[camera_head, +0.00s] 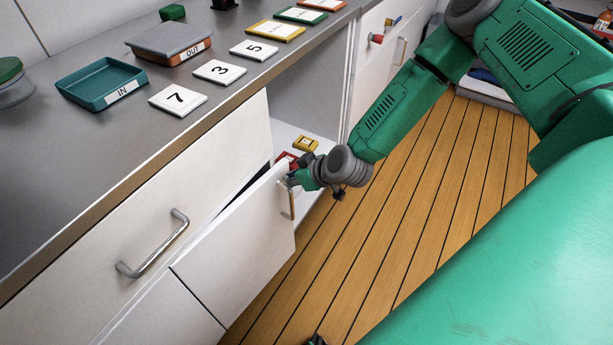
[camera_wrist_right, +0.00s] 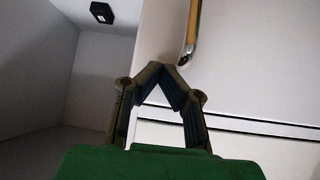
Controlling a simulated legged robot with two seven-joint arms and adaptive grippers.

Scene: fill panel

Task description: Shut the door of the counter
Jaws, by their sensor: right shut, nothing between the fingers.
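The counter's white door (camera_head: 240,240) stands partly open, swung out toward the floor, with a metal bar handle (camera_head: 288,199) near its free edge. My right gripper (camera_head: 293,179) is at the door's upper free corner, close to the handle. In the right wrist view the gripper (camera_wrist_right: 163,70) is shut with its fingertips together and empty. The handle (camera_wrist_right: 192,35) shows there just beyond and right of the tips, against the white door front (camera_wrist_right: 245,80). I cannot tell whether the fingers touch the door. My left gripper is not clearly seen.
The open compartment (camera_head: 300,95) holds a yellow item (camera_head: 305,144) and a red one (camera_head: 287,158). A closed drawer with a handle (camera_head: 152,245) is at left. Trays and number cards lie on the grey countertop (camera_head: 60,165). The wooden floor (camera_head: 400,230) is mostly clear.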

